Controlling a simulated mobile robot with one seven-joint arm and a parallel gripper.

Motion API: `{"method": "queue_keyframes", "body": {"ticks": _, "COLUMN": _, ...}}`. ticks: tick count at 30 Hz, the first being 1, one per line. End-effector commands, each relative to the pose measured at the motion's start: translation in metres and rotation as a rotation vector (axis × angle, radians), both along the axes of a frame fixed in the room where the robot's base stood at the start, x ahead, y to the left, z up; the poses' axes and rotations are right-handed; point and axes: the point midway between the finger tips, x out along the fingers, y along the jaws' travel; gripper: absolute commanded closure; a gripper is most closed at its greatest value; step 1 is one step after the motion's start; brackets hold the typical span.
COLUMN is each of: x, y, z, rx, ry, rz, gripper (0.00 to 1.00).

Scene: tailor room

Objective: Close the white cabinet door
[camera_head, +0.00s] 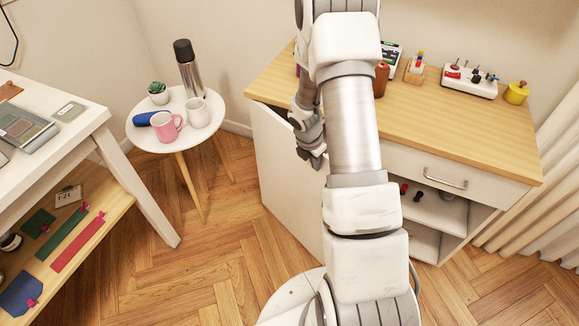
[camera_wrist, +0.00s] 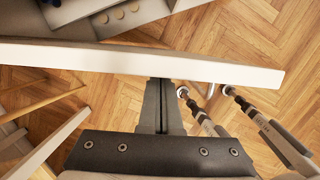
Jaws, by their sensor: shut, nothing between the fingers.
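The white cabinet door (camera_head: 283,178) stands swung open on the left side of the wood-topped cabinet (camera_head: 460,130), reaching out toward me. In the wrist view the door's top edge (camera_wrist: 110,60) runs across the picture as a long white strip. My gripper (camera_head: 318,162) is beside the door's upper part, partly hidden by my arm. In the wrist view my gripper (camera_wrist: 161,84) is shut and empty, with its dark fingers together. The fingertips meet the door's near edge in the picture; I cannot tell whether they touch. My arm hides part of the cabinet front.
A round white side table (camera_head: 143,134) with mugs, a flask and a small plant stands left of the door. A white table (camera_head: 85,108) is at the far left. Wooden floor (camera_head: 225,265) lies open between them. A drawer handle (camera_head: 445,180) juts from the cabinet front.

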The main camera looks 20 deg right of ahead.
Motion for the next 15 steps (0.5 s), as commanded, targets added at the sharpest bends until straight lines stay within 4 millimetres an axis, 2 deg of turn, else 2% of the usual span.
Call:
{"method": "queue_keyframes", "body": {"ticks": 1, "x": 0.002, "y": -0.014, "z": 0.007, "rx": 0.002, "ry": 0.001, "rz": 0.027, "gripper": 1.0}}
{"method": "queue_keyframes", "body": {"ticks": 6, "x": 0.016, "y": -0.049, "z": 0.006, "rx": 0.002, "ry": 0.0, "rz": 0.137, "gripper": 1.0}}
{"method": "queue_keyframes", "body": {"ticks": 15, "x": 0.035, "y": -0.087, "z": 0.003, "rx": 0.002, "ry": 0.0, "rz": 0.263, "gripper": 1.0}}
